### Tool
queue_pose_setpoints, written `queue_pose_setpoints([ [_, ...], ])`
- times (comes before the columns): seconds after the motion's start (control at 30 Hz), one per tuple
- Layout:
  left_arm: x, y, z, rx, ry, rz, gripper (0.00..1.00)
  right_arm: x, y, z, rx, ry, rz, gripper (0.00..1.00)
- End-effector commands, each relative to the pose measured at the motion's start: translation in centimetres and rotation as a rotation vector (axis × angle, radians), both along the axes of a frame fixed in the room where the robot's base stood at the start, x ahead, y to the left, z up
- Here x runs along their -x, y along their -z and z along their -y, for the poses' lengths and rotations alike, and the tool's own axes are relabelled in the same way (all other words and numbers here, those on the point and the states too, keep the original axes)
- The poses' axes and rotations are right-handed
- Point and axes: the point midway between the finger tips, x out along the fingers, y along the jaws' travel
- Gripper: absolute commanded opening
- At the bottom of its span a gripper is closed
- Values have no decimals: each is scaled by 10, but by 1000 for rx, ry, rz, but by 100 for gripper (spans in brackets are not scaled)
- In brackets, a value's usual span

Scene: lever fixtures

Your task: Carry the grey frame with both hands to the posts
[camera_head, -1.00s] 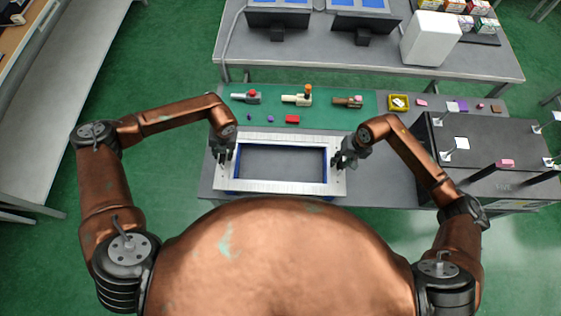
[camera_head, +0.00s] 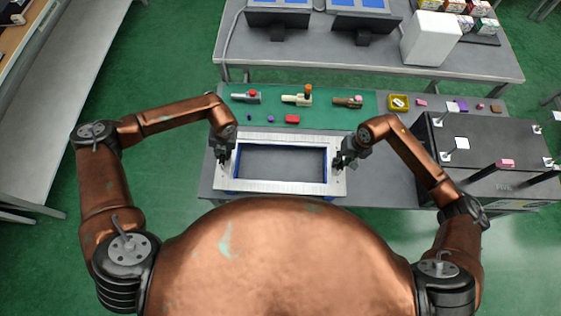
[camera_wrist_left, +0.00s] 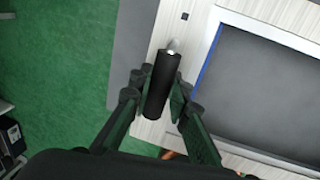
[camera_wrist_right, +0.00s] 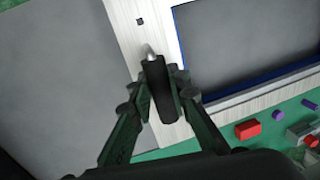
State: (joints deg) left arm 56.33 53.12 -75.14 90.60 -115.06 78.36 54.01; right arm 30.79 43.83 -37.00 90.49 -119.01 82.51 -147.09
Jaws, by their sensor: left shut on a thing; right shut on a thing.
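The grey frame (camera_head: 285,187) is a pale rectangle with blue inner edges, lying flat over the grey table. Each short side carries a black upright handle. My left gripper (camera_head: 223,158) is shut on the left handle (camera_wrist_left: 158,88), which shows between its fingers in the left wrist view. My right gripper (camera_head: 341,160) is shut on the right handle (camera_wrist_right: 158,85), seen between its fingers in the right wrist view. Thin uprights with small white plates, perhaps the posts (camera_head: 450,151), stand on the dark box at the right.
Behind the frame, a green mat (camera_head: 332,106) holds several tools and a red block (camera_head: 292,119). A yellow tray (camera_head: 398,103) and small blocks sit to its right. The dark box (camera_head: 485,135) stands right of my right gripper. A second table with screens is farther back.

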Motion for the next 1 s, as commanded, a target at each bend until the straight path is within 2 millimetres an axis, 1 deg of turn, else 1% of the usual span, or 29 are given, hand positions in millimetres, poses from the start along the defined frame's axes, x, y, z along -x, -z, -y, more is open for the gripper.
queue_pose_setpoints([
  [0.27,-2,-2,0,0,0,3,0,-1,-2,0,-1,1,3,0],
  [0.47,-2,-10,0,0,-1,5,0,-2,-10,0,-1,0,6,0],
  [0.67,-2,-27,0,0,-1,11,0,-2,-27,0,-1,0,11,0],
  [1.0,-4,-64,0,0,-1,22,0,-4,-64,0,0,0,22,0],
])
